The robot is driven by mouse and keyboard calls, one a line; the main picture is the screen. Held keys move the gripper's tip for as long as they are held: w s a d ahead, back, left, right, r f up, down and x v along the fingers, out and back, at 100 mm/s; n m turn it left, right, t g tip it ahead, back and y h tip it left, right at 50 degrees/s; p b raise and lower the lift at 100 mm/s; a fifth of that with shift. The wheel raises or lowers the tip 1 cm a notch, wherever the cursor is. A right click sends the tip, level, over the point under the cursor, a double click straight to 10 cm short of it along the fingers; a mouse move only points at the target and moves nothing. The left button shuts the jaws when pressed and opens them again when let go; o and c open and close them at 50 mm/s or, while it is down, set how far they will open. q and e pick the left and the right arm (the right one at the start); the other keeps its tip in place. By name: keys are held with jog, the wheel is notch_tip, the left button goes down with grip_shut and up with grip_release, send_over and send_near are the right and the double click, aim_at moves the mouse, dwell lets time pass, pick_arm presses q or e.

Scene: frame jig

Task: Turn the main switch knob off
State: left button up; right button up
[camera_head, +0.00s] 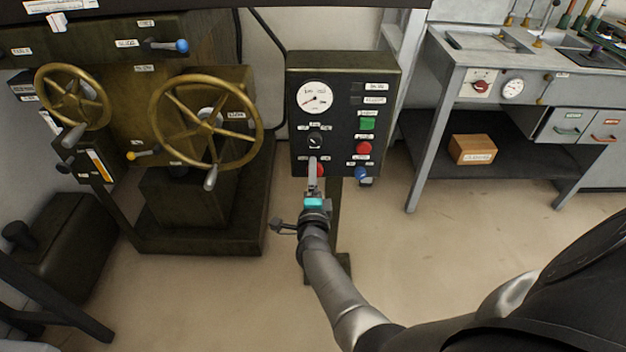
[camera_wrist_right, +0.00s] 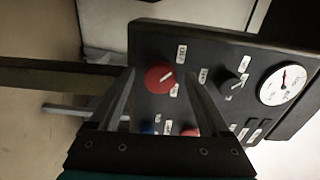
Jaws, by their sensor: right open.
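A dark control panel (camera_head: 346,95) stands upright on a post. A red rotary knob (camera_wrist_right: 158,77) with a white pointer line sits near one end of it. In the head view this red knob (camera_head: 320,170) is at the panel's lower left, partly hidden by my right gripper (camera_head: 313,168). In the wrist view my right gripper (camera_wrist_right: 158,88) is open, its fingers on either side of the red knob in the picture; I cannot tell whether they touch it. A black knob (camera_head: 316,141) sits above. The labels are too small to read. My left gripper is not in view.
The panel also bears a round gauge (camera_head: 314,98), a green button (camera_head: 367,123), a red button (camera_head: 364,147) and a blue one (camera_head: 361,174). A machine with brass handwheels (camera_head: 206,122) stands left. A workbench (camera_head: 470,50) with another red knob (camera_head: 481,86) stands right.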

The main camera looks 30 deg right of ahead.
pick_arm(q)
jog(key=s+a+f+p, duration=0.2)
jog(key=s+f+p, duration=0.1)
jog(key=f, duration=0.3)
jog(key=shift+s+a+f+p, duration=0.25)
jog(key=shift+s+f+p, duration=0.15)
pick_arm(e)
jog(key=v, duration=1.2)
jog(key=shift+s, duration=0.1)
